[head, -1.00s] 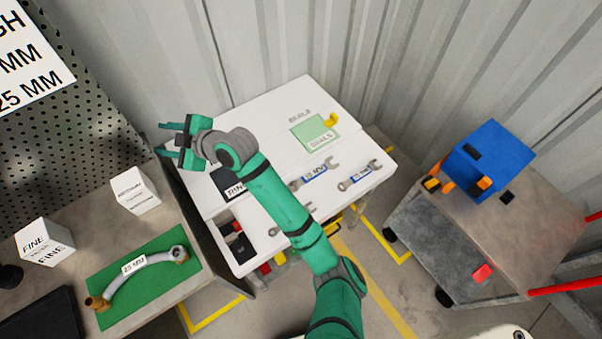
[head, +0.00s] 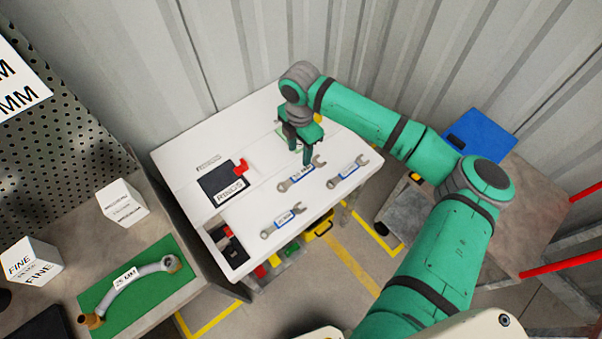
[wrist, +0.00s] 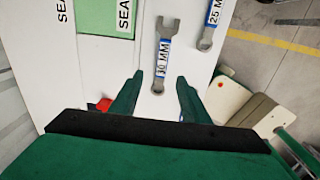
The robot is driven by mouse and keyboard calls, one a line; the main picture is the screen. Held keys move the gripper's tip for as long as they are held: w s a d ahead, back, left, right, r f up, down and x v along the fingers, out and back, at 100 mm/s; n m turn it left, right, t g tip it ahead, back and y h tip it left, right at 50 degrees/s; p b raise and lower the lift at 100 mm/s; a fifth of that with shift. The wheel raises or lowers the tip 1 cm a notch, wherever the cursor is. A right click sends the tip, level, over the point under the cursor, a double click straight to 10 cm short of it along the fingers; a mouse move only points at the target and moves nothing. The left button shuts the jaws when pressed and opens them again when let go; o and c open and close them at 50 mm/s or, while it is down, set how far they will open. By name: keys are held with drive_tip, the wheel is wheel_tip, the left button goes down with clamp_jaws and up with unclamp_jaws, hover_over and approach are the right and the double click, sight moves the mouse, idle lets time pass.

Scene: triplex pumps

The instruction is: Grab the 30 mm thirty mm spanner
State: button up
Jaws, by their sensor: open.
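The 30 mm spanner (head: 297,180) lies flat on the white workbench, a grey wrench with a blue-and-white label. In the wrist view the spanner (wrist: 163,55) reads "30 MM"; its open jaw points away and its ring end is nearest my gripper. My gripper (head: 299,156) is open and empty, above the bench beside this spanner in the head view. In the wrist view my gripper (wrist: 158,82) has its two fingers on either side of the spanner's ring end. No contact is visible.
A 25 mm spanner (wrist: 212,22) lies to the right; another spanner (head: 284,221) lies nearer the bench front. The black RINGS mat (head: 222,184) has a red piece on it. A green SEALS mat (wrist: 108,18) lies left of the 30 mm spanner. A grey cart stands at right.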

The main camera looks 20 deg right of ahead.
sight(301, 173)
drive_tip(key=f, duration=1)
drive_tip(key=shift+s+d+f, duration=0.15)
drive_tip(key=shift+d+f, duration=0.05)
drive_tip(key=shift+f, duration=0.15)
drive_tip(key=shift+c, duration=0.3)
clamp_jaws()
